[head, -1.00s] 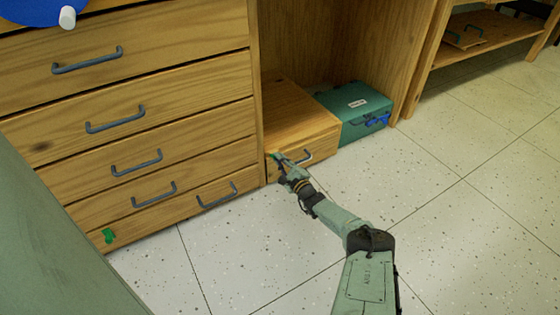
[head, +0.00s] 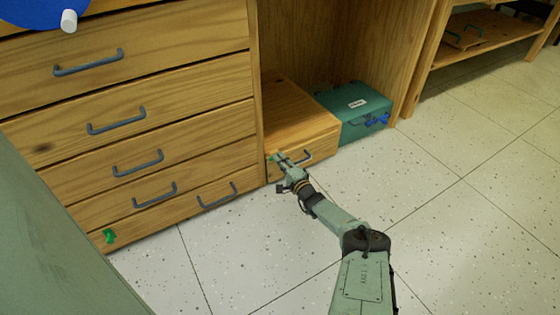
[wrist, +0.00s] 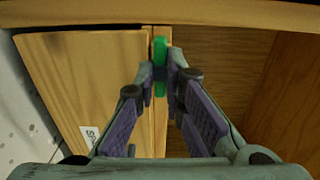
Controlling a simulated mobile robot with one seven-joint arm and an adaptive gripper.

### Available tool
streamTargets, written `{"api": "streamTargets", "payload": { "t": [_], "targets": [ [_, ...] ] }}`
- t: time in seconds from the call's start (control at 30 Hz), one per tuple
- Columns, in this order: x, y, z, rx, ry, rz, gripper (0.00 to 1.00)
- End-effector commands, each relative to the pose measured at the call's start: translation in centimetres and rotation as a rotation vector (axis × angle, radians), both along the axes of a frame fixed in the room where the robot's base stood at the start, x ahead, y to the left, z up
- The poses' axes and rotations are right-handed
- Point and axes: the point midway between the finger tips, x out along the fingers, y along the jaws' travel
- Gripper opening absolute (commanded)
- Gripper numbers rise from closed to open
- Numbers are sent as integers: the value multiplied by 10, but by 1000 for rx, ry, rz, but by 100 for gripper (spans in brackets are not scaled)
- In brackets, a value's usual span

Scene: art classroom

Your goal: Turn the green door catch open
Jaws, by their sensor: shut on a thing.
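The green door catch (wrist: 159,48) is a small upright bar in the wrist view, at the seam beside a light wooden panel (wrist: 85,85). My gripper (wrist: 160,68) has its two fingertips on either side of the catch, closed on it. In the head view my gripper (head: 280,158) is at the left front corner of the low wooden box (head: 305,118), and only a bit of green shows at its tips. The fingers hide part of the catch.
A second green piece (head: 109,236) sits low on the drawer cabinet (head: 150,75) at left. A dark handle (head: 298,161) is right beside my gripper. A green case (head: 355,103) stands right of the box. The speckled floor (head: 440,215) in front is clear.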

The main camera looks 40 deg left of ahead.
Motion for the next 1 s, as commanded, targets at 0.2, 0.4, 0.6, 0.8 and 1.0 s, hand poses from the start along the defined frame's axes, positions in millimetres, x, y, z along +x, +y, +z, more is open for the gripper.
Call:
{"api": "streamTargets", "payload": {
  "t": [0.2, 0.4, 0.6, 0.8, 1.0],
  "targets": [
    [1, -1, 0, -4, -8, -2, 0],
    [1, -1, 0, -4, -8, -2, 0],
    [1, -1, 0, -4, -7, -1, 23],
    [0, 0, 0, -3, -6, -1, 30],
    [0, -1, 0, -2, -6, 0, 30]
  ]
}}
